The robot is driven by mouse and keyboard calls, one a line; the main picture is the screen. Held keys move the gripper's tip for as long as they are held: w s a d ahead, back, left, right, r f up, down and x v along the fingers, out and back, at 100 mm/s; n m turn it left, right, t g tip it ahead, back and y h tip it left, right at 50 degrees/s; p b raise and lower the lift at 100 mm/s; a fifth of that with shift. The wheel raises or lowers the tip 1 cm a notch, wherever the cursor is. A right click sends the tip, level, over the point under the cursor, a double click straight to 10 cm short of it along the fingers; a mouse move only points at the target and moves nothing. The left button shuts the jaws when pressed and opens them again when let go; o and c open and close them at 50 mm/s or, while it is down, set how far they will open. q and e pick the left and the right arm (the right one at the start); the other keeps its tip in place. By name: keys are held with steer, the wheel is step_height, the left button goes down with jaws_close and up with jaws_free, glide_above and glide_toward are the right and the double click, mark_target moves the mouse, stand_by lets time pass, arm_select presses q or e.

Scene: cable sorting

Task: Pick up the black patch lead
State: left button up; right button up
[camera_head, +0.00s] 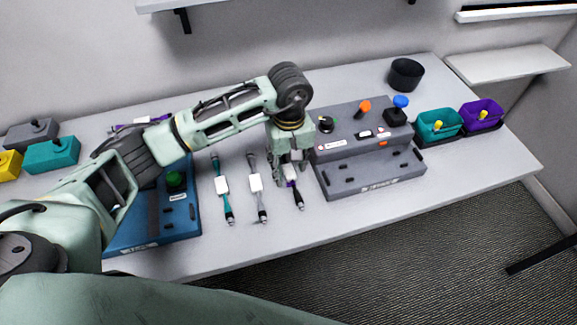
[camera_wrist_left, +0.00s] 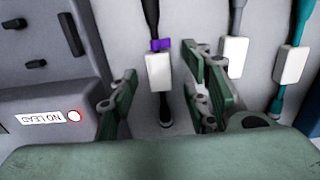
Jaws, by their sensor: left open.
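The black patch lead (camera_head: 298,198) lies on the table, its upper part hidden behind my left gripper in the head view. It has a purple band and a white tag (camera_wrist_left: 159,72) in the left wrist view. My left gripper (camera_head: 290,176) points down over the lead with its jaws open. In the left wrist view the fingers (camera_wrist_left: 160,82) stand on either side of the tag, apart from it. Whether the fingertips reach the lead's height I cannot tell. My right gripper is not in view.
A grey lead (camera_head: 256,184) and a teal lead (camera_head: 222,186) lie left of the black one. A grey device (camera_head: 375,180) stands close on the right, a blue device (camera_head: 150,232) on the left. Teal (camera_head: 437,128) and purple (camera_head: 481,117) bins stand far right.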

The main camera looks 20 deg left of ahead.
arm_select(q)
steer(key=shift+f, duration=0.55)
jaws_close()
steer(key=shift+r, duration=0.1)
steer(key=shift+w+r+b, duration=0.1)
steer(key=shift+r+b, duration=0.2)
steer(key=shift+r, duration=0.2)
step_height(320, 180, up, 3)
steer(key=shift+f+b, duration=0.2)
steer(key=shift+b, duration=0.4)
steer(key=s+d+r+b, duration=0.2)
steer(key=s+d+r, duration=0.4)
steer(key=d, duration=0.3)
steer(key=shift+s+d+r+b, duration=0.25)
steer(key=shift+d+r+b, duration=0.15)
steer(key=shift+r, duration=0.25)
